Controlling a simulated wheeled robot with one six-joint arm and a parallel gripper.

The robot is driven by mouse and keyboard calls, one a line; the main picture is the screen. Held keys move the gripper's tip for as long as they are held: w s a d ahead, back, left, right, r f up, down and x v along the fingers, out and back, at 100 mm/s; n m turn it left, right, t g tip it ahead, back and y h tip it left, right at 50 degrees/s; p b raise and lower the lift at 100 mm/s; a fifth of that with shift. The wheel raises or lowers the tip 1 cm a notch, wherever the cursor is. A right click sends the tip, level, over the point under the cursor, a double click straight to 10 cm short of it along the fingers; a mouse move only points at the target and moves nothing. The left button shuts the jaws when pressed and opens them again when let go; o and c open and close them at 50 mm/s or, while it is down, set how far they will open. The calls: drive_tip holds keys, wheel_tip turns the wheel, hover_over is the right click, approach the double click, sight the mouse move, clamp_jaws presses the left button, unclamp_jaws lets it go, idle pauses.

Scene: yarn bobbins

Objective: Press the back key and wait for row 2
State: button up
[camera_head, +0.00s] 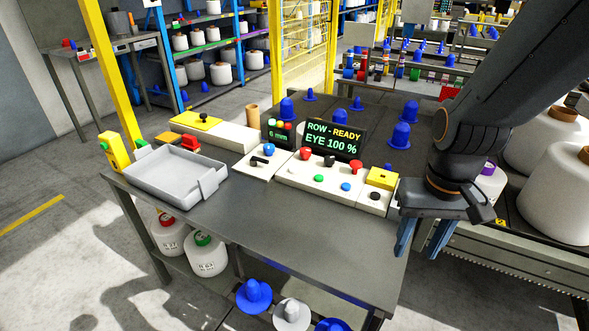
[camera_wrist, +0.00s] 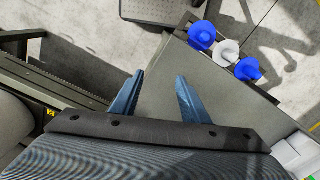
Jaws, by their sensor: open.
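The display (camera_head: 334,139) reads "ROW - READY" and "EYE 100 %". In front of it, the white key panel (camera_head: 332,184) carries red and black knobs at the back, a green button (camera_head: 319,178) and a blue button (camera_head: 345,187). A black button (camera_head: 374,196) sits on a white box at its right end, by a yellow block (camera_head: 382,178). I cannot read which is the back key. My gripper (camera_head: 418,243) is open and empty, pointing down beside the table's right end, right of the panel. In the wrist view its blue fingers (camera_wrist: 160,78) stand apart with nothing between.
A grey tray (camera_head: 165,186) stands on the table's left end. A small screen (camera_head: 279,131) reads "6 mm". White bobbins (camera_head: 562,190) stand at the right. The table's front (camera_head: 290,230) is clear.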

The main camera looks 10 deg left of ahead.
clamp_jaws()
idle(1.5)
